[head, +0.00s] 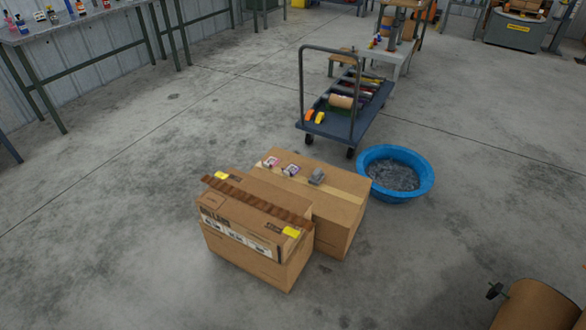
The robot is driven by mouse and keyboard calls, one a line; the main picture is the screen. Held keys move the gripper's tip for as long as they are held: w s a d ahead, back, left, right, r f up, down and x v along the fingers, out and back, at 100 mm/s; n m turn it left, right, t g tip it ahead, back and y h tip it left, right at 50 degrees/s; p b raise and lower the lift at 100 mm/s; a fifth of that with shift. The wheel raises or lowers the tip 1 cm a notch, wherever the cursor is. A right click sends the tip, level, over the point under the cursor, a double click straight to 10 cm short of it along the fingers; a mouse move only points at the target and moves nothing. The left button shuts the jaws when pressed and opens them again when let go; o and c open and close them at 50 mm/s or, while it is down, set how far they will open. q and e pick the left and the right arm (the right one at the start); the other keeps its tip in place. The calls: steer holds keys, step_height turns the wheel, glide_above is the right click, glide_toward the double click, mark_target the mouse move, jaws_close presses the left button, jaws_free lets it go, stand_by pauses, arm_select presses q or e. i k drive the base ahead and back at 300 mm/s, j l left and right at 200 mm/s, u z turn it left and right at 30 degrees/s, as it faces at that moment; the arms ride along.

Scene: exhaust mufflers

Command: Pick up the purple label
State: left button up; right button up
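A small label with purple markings (291,170) lies on top of the rear cardboard box (337,205). A similar small label with pinkish-red markings (270,162) lies just to its left, and a small grey object (316,176) sits to its right. The labels are too small to read. Neither of my grippers shows in the head view.
A front cardboard box (250,262) stands against the rear one, with a brown strip (255,200) and yellow pieces on top. A blue tub (425,185) and a loaded cart (335,128) stand behind. A brown cylinder (540,308) is at lower right. Floor at left is clear.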

mark_target(292, 170)
steer(key=i+l+z, duration=0.15)
steer(key=i+z, duration=0.7)
steer(key=i+j+z, duration=0.1)
steer(key=i+z, duration=0.3)
steer(key=i+l, duration=0.1)
steer(key=i, duration=0.35)
steer(key=i+l, duration=0.1)
steer(key=i, duration=0.35)
steer(key=i+u, duration=0.2)
steer(key=u, duration=0.25)
steer(key=i+l+u, duration=0.15)
steer(key=u, duration=0.25)
steer(key=i+l+u, duration=0.15)
steer(key=u, duration=0.3)
steer(key=i+l+u, duration=0.55)
steer(key=u, duration=0.2)
steer(key=i+l+u, duration=0.1)
steer(key=l+u, duration=0.25)
